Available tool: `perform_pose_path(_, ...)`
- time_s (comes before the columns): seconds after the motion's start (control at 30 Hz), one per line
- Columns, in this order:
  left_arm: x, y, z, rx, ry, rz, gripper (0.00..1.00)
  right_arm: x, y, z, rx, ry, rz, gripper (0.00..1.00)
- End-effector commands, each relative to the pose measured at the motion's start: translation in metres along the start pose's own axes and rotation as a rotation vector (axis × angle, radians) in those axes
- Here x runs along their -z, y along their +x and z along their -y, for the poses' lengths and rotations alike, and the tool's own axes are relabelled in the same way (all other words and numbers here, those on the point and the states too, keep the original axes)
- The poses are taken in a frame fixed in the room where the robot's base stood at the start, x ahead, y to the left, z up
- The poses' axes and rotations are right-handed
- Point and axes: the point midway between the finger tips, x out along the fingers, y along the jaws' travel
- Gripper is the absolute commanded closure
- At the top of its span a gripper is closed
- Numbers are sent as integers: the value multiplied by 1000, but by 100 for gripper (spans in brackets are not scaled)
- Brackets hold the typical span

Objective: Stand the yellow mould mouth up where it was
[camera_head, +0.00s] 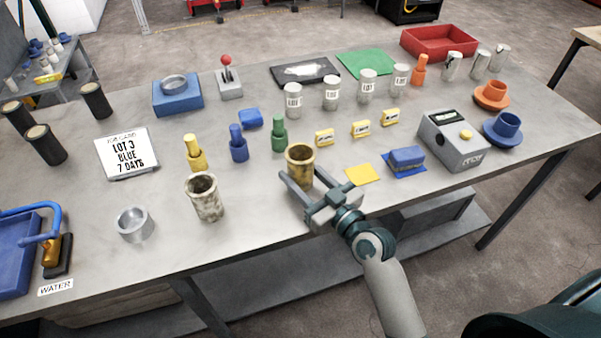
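A brass-yellow cup-shaped mould (300,168) stands upright, mouth up, near the table's front edge. My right gripper (300,176) reaches in from the lower right, and its fingers are apart with the mould between them. The mould hides part of the far finger, so I cannot tell whether the fingers press on it. I cannot tell whether the mould's base touches the table. A flat yellow square (362,175) lies bare to its right. My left gripper is not in view.
Green (279,133), blue (238,144) and yellow (195,153) bottle-like pieces stand behind. A blue block (406,158) and a grey box (453,141) are to the right.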

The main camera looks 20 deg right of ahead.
Motion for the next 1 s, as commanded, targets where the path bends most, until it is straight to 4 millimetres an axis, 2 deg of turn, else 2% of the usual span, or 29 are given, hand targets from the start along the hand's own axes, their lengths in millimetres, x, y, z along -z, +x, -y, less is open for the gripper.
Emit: perform_pose_path(1.0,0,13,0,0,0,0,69,-16,0,0,0,0,0,80)
